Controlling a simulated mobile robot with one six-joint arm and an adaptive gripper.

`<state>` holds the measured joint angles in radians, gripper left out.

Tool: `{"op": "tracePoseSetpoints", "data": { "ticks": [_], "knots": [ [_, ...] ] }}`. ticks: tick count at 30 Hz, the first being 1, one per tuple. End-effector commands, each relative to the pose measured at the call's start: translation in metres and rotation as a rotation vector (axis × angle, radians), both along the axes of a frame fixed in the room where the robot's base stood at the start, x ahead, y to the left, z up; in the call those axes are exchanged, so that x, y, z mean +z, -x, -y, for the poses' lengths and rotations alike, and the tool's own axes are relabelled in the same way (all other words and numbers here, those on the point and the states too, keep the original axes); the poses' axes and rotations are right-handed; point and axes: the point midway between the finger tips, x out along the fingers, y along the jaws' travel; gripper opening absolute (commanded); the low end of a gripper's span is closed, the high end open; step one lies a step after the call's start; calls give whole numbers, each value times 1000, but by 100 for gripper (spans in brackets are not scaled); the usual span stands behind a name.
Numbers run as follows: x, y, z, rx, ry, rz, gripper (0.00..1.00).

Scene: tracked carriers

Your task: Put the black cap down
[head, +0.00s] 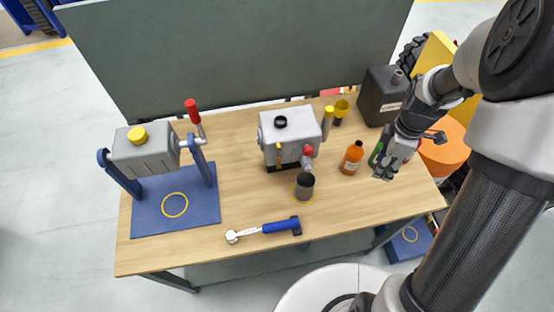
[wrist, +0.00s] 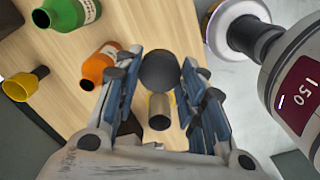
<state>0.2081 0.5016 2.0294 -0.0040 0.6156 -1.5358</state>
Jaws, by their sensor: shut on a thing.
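The black cap (wrist: 158,72) is a dark round piece between my gripper's fingertips in the wrist view. My gripper (wrist: 160,82) is shut on it. In the head view my gripper (head: 385,172) is over the right part of the workbench (head: 240,180), in front of the green bottle (head: 376,153), which it partly hides. The cap cannot be made out there. A grey box (head: 291,145) in the middle of the bench has a black round fitting (head: 281,121) on top; I cannot tell whether it is open.
A blue-handled tool (head: 265,229) lies in front. A blue stand (head: 200,202) is left, a black canister (head: 380,97) back right. Bench is bare between stand and box.

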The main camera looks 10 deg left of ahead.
Motion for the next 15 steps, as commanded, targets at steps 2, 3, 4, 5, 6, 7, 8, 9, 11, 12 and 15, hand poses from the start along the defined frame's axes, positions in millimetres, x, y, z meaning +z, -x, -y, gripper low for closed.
{"op": "tracePoseSetpoints", "data": {
  "ticks": [2,3,4,5,6,7,8,9,11,12,15],
  "knots": [
    [4,1,11,142,0,-1,14],
    [4,1,16,213,1,-1,14],
    [5,1,19,263,0,-1,14],
    [5,1,22,310,0,-2,14],
    [5,2,26,367,1,-2,14],
    [5,2,28,404,0,-2,14],
    [5,2,30,440,0,-2,14],
    [6,3,32,479,1,-4,14],
    [6,3,35,526,1,-4,14],
    [6,3,37,550,0,-4,14],
    [5,3,38,583,0,-4,14]
  ]
}}
